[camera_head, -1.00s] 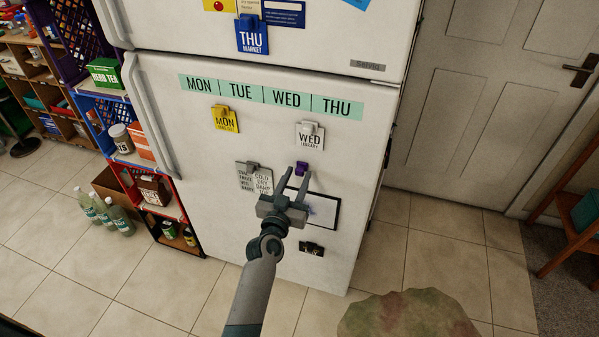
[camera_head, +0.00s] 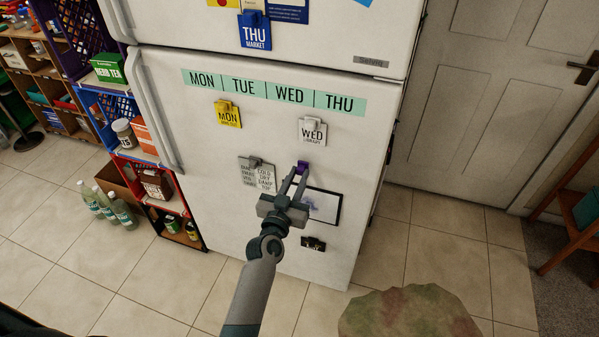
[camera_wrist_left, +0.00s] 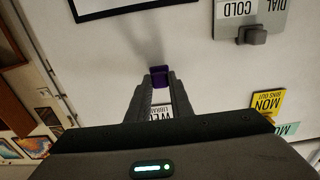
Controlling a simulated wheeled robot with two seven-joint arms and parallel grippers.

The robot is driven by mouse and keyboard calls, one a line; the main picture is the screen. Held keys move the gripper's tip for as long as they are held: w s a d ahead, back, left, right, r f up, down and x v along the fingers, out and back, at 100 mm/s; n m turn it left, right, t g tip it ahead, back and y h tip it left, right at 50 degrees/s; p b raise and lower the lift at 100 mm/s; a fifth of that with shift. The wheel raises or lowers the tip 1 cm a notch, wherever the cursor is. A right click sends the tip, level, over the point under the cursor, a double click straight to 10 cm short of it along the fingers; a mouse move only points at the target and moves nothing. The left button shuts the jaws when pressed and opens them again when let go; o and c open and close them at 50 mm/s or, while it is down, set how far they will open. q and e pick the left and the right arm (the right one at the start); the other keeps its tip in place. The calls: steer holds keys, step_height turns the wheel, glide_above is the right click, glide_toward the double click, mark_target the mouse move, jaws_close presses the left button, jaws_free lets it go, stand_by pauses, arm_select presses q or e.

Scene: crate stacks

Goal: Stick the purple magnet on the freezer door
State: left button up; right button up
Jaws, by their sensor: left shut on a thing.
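The small purple magnet (camera_head: 304,165) is at the lower fridge door (camera_head: 240,145), just above the black-framed picture (camera_head: 329,206). My left gripper (camera_head: 300,172) is shut on it, reaching up and forward to the door face. In the left wrist view the purple magnet (camera_wrist_left: 160,76) sits between the fingertips (camera_wrist_left: 158,84). I cannot tell whether it still touches the door. The upper door (camera_head: 330,45) of the fridge is above, cut off by the top of the head view. My right gripper is not in view.
The lower door carries a yellow MON card (camera_head: 227,116), a white WED card (camera_head: 312,132), grey list cards (camera_head: 258,176), a black clip (camera_head: 313,243) and a green day strip (camera_head: 275,92). The upper door carries a blue THU card (camera_head: 254,32). Crate shelves (camera_head: 135,165) stand left.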

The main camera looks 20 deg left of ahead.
mark_target(300, 173)
arm_select(q)
steer(key=shift+s+p, duration=0.45)
steer(key=shift+s, duration=1.35)
steer(key=shift+r, duration=0.1)
